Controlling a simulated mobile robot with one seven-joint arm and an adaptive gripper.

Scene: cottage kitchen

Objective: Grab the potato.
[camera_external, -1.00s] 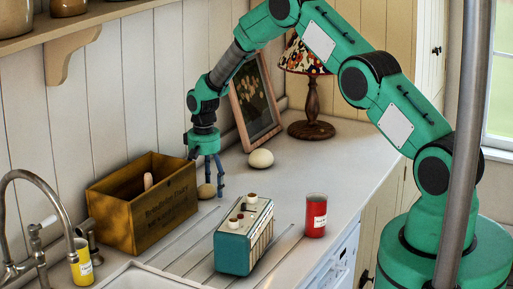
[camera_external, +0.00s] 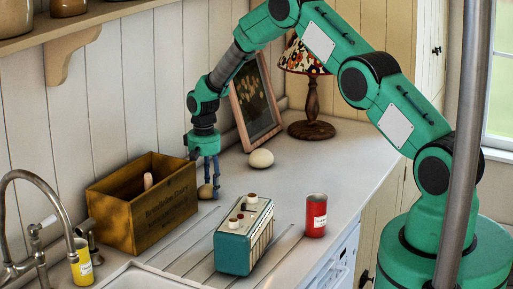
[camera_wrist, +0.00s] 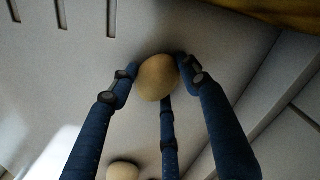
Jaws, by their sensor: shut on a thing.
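The potato (camera_external: 205,191) is a small tan, rounded lump low on the counter, just right of the wooden box. My gripper (camera_external: 211,190) points down with its blue fingers around it. In the wrist view the potato (camera_wrist: 158,78) sits between the fingertips of my gripper (camera_wrist: 162,80), two fingers at its sides and a third against its near side. The fingers are shut on it. Part of the potato is hidden behind the fingers in the external view. I cannot tell any gap between it and the counter.
A wooden box (camera_external: 168,220) with a pinkish item in it stands close left. A larger pale round object (camera_external: 261,158) lies behind to the right. A teal radio-like box (camera_external: 236,250) and a red can (camera_external: 316,216) stand nearer. A framed picture (camera_external: 237,98) and lamp (camera_external: 312,108) are behind.

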